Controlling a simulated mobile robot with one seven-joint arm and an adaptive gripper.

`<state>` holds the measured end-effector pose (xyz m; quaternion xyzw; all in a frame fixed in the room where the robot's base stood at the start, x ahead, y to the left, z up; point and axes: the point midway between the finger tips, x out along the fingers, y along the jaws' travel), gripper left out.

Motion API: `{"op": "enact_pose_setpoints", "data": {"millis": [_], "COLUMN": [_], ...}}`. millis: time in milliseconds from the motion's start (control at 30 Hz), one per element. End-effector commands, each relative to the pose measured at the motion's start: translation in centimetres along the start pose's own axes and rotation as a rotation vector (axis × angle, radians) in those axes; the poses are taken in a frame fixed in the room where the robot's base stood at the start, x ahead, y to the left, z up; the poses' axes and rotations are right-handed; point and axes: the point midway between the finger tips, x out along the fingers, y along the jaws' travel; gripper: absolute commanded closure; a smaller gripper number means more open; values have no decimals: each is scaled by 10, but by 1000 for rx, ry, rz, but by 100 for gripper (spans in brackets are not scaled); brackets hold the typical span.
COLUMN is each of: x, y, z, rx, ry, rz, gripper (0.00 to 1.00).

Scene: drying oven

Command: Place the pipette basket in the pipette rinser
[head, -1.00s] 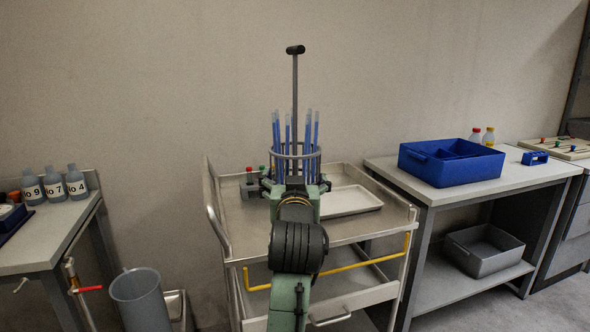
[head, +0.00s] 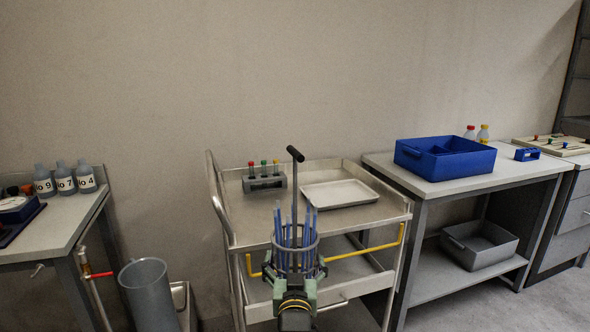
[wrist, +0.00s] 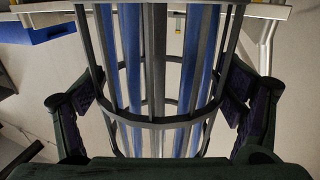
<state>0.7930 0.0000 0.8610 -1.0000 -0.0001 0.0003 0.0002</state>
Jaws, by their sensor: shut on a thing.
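The pipette basket (head: 297,249) is a grey ring frame with a tall rod and a black T-handle, holding several blue pipettes. My gripper (head: 295,278) is shut on it and holds it nearly upright in front of the cart. In the wrist view the basket's ring (wrist: 155,122) and bars stand between the two fingers of my gripper (wrist: 160,108). The basket's lower end is hidden behind my gripper in the head view. The pipette rinser, a grey open cylinder (head: 148,295), stands low at the left, apart from the basket. Its bottom is out of frame.
A steel cart (head: 240,214) with a tube rack (head: 264,183) and a shallow tray (head: 340,194) stands behind the basket. A left bench (head: 45,232) holds bottles. A red-handled tap (head: 97,275) is beside the rinser. A blue bin (head: 445,160) sits on the right bench.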

Motion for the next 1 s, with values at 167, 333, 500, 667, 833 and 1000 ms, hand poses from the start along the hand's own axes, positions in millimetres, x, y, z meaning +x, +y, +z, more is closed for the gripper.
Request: {"op": "enact_pose_setpoints", "data": {"millis": [167, 333, 500, 667, 833, 1000], "x": [-11, -23, -35, -41, -47, -49], "y": [1, 1, 2, 1, 0, -2], "z": [88, 188, 284, 347, 395, 413], "rx": [-2, -1, 1, 1, 1, 0], "ry": [-15, -17, -13, -4, -2, 6], "rz": [1, 1, 4, 3, 1, -4], "gripper": [56, 56, 56, 56, 56, 56]}}
